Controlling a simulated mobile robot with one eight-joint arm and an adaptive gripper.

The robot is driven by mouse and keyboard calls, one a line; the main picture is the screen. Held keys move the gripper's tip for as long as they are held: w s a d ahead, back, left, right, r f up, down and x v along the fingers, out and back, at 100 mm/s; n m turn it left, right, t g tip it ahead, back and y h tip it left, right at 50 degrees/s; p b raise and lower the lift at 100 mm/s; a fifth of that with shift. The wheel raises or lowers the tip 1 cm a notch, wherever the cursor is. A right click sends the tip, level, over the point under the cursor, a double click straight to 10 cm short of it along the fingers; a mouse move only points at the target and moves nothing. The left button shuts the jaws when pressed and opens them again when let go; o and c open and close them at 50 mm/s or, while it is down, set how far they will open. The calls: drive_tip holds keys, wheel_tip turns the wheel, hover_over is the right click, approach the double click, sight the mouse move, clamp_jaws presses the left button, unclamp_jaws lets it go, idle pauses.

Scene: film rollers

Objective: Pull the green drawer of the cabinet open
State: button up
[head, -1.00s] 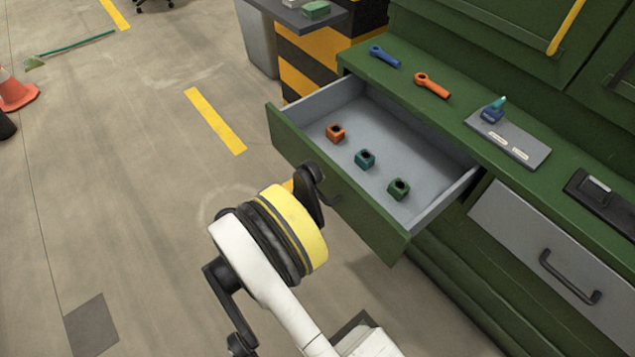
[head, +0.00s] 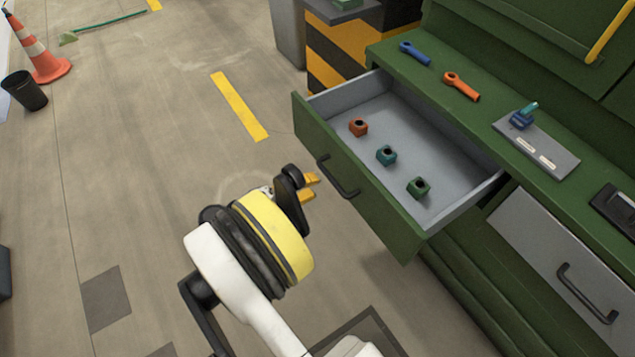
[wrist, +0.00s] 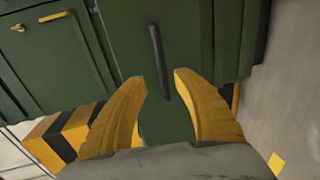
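The green drawer (head: 385,205) of the cabinet stands pulled out, its grey inside showing.
A grey drawer (head: 560,270) to the right is shut. The green counter (head: 475,110) holds a blue tool, an orange tool and a grey plate. A striped block (head: 350,60) stands behind the open drawer.

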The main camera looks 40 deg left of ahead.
drive_tip(key=shift+v, duration=1.95)
drive_tip(key=v, duration=1.2)
drive_tip(key=shift+d, duration=0.1)
